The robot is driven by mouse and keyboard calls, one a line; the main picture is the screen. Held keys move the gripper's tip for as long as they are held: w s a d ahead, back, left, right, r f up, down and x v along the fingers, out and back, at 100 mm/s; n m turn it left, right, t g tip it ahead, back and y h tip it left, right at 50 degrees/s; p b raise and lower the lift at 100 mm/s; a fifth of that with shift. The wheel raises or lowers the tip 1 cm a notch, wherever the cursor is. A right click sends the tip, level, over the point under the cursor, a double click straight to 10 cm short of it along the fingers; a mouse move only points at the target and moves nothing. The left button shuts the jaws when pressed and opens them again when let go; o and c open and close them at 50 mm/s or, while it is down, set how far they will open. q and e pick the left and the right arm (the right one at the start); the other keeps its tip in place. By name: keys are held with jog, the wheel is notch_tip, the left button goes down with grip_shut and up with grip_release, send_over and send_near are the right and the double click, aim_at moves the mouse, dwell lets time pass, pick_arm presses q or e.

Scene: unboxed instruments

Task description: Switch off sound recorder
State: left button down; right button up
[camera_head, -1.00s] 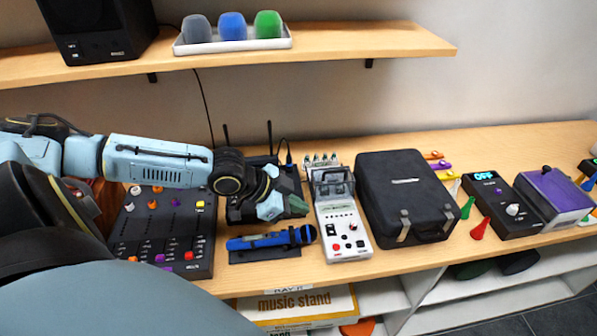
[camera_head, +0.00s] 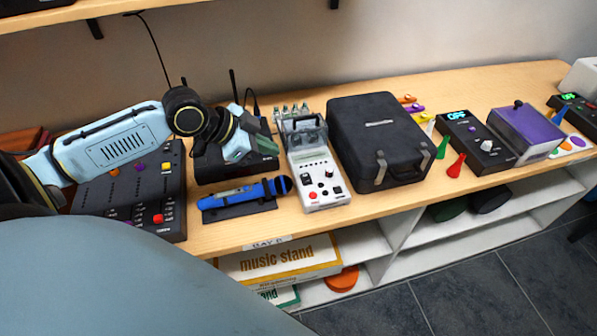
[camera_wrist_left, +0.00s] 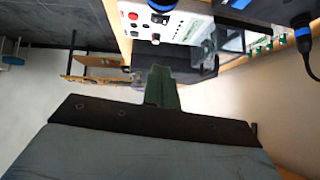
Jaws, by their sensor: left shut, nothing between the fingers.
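A white sound recorder (camera_head: 318,182) lies on the wooden shelf in the middle of the head view, with a small display, black and red buttons and a clear cover at its far end. My left gripper (camera_head: 262,148), with green fingertips, is shut and empty. It hovers left of the recorder, apart from it, above a black box with antennas. Its green fingers also show in the left wrist view (camera_wrist_left: 163,88). My right gripper is not in view.
A blue microphone (camera_head: 243,193) lies on a black stand left of the recorder. A black case (camera_head: 378,140) stands close on its right. A black mixer (camera_head: 135,192) is at left.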

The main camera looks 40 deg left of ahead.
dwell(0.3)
pick_arm(q)
send_over(309, 174)
jog(key=s, duration=0.3)
jog(key=f, duration=0.5)
jog(key=a+f, duration=0.1)
jog(key=f, duration=0.1)
jog(key=shift+w+f, duration=0.2)
notch_tip(309, 174, down, 2)
jog(key=shift+a+f, duration=0.15)
jog(key=shift+f, duration=0.05)
jog(key=shift+a+f, duration=0.1)
jog(key=shift+f, duration=0.5)
